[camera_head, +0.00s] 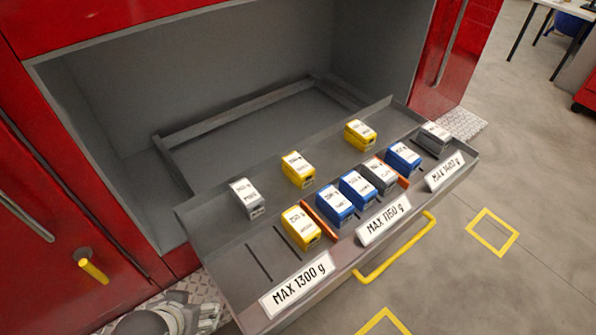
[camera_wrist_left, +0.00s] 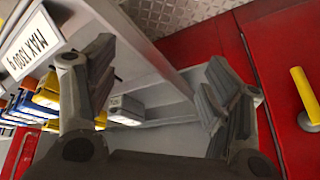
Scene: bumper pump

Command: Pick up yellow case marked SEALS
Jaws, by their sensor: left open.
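Three yellow cases with white labels lie in the pulled-out drawer: one at the front left (camera_head: 303,228), one behind it (camera_head: 298,171) and one at the back right (camera_head: 359,135). Their small print is too small to read, so I cannot tell which says SEALS. My left gripper (camera_head: 206,316) is at the bottom edge of the head view, left of the drawer's front left corner. In the left wrist view, my left gripper (camera_wrist_left: 162,78) is open, with nothing held between its fingers. Yellow cases (camera_wrist_left: 46,92) show partly behind its finger. My right gripper is not in view.
The drawer (camera_head: 225,268) also holds blue cases (camera_head: 335,205) and grey cases (camera_head: 247,198). Orange dividers (camera_head: 320,222) split it, under plates reading MAX 1300 g (camera_head: 297,284) and MAX 1150 g (camera_head: 384,219). A yellow handle (camera_head: 402,255) sticks out in front.

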